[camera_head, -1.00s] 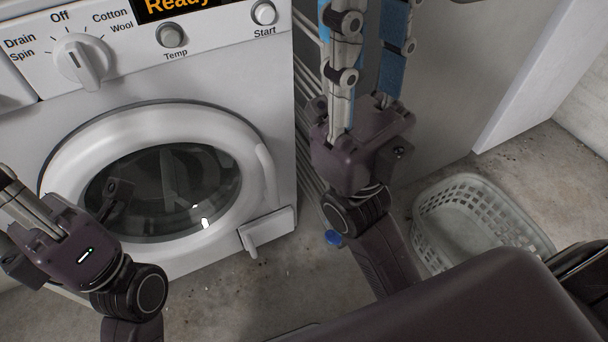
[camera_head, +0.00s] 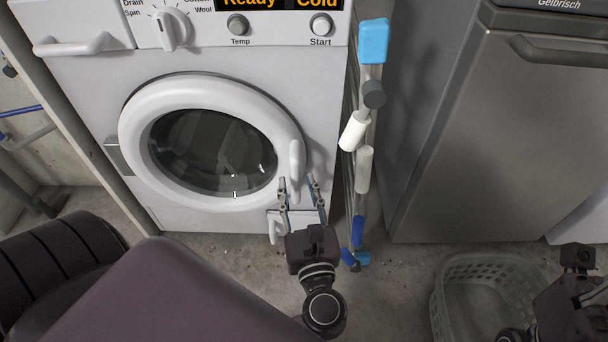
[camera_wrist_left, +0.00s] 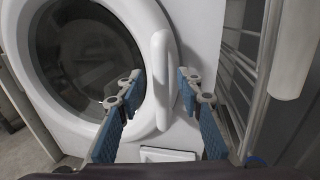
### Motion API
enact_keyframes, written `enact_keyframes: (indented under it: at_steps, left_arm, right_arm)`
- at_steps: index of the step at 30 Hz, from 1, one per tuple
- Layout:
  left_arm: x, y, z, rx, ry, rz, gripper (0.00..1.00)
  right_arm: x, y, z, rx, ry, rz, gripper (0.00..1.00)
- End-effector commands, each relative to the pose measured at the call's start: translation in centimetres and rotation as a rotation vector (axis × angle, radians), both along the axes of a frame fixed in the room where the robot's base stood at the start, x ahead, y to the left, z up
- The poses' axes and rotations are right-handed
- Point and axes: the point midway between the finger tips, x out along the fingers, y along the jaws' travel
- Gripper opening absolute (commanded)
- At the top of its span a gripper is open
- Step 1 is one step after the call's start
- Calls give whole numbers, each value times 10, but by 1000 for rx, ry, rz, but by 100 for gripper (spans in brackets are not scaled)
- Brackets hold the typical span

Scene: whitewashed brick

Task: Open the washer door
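The washer (camera_head: 80,110) is white, and its round door (camera_head: 140,130) with a dark glass window looks shut. The upright white door handle (camera_head: 297,160) is on the door's right side. My left gripper (camera_head: 300,182) is open, its two fingers pointing up at the handle's lower part. In the left wrist view, the handle (camera_wrist_left: 161,65) stands in the gap between the open blue-padded fingers, and I see no grip on it. My right gripper (camera_head: 572,305) is only partly in view at the lower right corner; its fingers are cut off.
A drying rack (camera_head: 364,165) with blue and white parts stands close right of the washer. A grey fridge (camera_head: 480,150) is beyond it. A pale laundry basket (camera_head: 455,290) lies on the floor at lower right. A small white flap (camera_head: 275,225) is below the door.

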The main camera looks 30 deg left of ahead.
Motion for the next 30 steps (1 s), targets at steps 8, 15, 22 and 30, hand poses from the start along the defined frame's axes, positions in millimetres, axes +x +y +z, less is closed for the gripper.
enact_keyframes:
  at_steps: [8,15,22,30]
  left_arm:
    - [26,25,1,3,-2,1,34]
    - [30,28,1,4,-1,-1,34]
    - [30,28,1,4,-1,-1,19]
    - [30,28,1,4,-1,0,0]
  right_arm:
    - [-1,0,7,-4,-37,-6,27]
    - [-2,-1,10,-4,-46,-9,27]
    - [-2,-1,10,-7,-46,-10,27]
    - [-2,-1,9,-9,-43,-10,27]
